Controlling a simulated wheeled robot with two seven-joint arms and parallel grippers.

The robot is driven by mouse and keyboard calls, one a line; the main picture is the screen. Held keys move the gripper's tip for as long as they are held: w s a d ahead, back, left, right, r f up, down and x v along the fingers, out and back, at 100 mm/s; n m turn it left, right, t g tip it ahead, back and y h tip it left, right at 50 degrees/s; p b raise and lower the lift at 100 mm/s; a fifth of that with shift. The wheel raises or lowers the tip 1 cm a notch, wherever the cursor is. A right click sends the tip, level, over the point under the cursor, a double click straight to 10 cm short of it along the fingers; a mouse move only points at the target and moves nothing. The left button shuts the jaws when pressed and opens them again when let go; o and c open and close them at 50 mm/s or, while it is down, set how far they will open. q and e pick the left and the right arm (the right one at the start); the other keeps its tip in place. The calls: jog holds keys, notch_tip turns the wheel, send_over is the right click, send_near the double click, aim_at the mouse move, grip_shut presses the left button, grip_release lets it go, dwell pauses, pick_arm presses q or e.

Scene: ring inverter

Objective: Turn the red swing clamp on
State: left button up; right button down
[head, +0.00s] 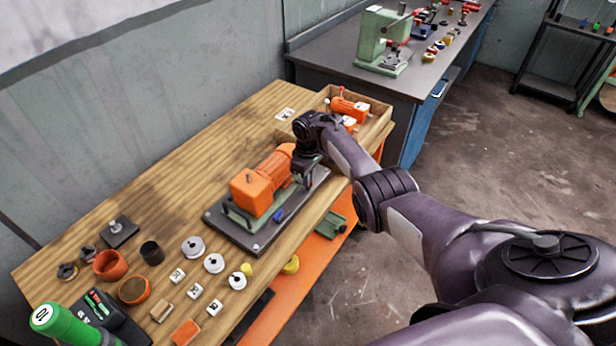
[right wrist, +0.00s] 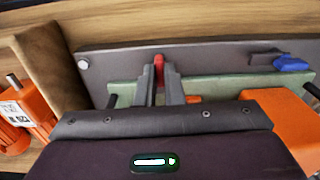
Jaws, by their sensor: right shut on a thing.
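The red swing clamp (right wrist: 159,64) shows as a small red tip between the fingers of my right gripper (right wrist: 162,78) in the right wrist view. The right gripper is shut on it. In the head view my right gripper (head: 308,172) is at the right end of the dark base plate (head: 236,235), beside the orange motor (head: 268,180), and hides most of the clamp. A blue clamp (head: 278,215) sits at the plate's front edge and also shows in the right wrist view (right wrist: 292,64). I cannot tell the red clamp's angle. My left gripper is not in view.
A wooden tray (head: 384,118) with orange parts stands at the bench's far end, close behind my right arm. Rings, cups and small blocks lie at the near left, by a green cylinder (head: 62,325). A grey bench (head: 340,72) stands behind.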

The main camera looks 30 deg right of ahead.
jog(key=c, duration=1.5)
grip_release()
jog(key=shift+c, duration=0.2)
jog(key=shift+r, duration=0.55)
notch_tip(320, 180, up, 7)
jog(key=shift+f+p, duration=0.1)
jog(key=shift+p, duration=0.6)
jog(key=shift+f, duration=0.1)
